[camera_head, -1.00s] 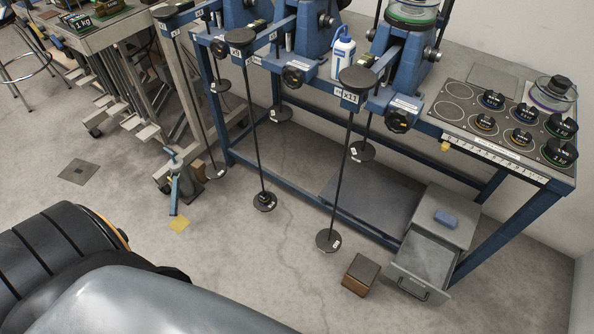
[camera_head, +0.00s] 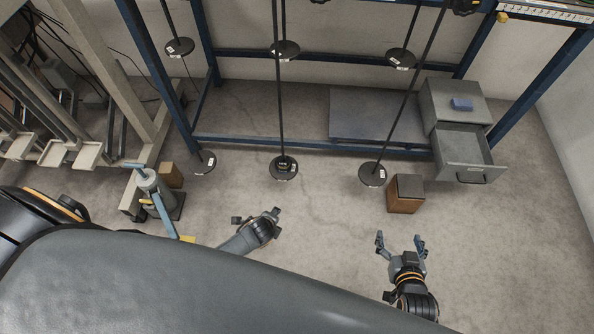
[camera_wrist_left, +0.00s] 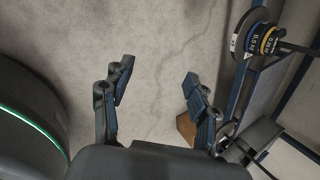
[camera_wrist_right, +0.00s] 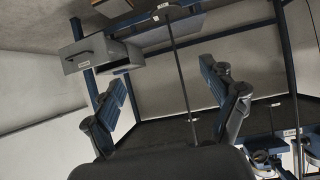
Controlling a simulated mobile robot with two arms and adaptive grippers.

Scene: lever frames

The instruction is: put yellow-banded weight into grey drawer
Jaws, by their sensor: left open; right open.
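The yellow-banded weight (camera_wrist_left: 268,40) shows in the left wrist view at the upper right, on a hanger beside a blue-banded weight (camera_wrist_left: 253,37). In the head view small weights (camera_head: 284,165) sit on the middle hanger's base plate; their bands are too small to tell. My left gripper (camera_head: 256,215) is open and empty, below and left of that plate; the weights lie right of its fingers in the left wrist view. The grey drawer (camera_head: 464,150) is pulled open and looks empty. My right gripper (camera_head: 400,240) is open and empty, below and left of the drawer.
A brown box (camera_head: 406,194) stands left of the drawer. Several hanging rods with round plates (camera_head: 372,174) hang along the blue frame (camera_head: 310,146). A blue block (camera_head: 462,104) lies on the cabinet. A blue-grey stand (camera_head: 155,190) is at left. Floor between the grippers is clear.

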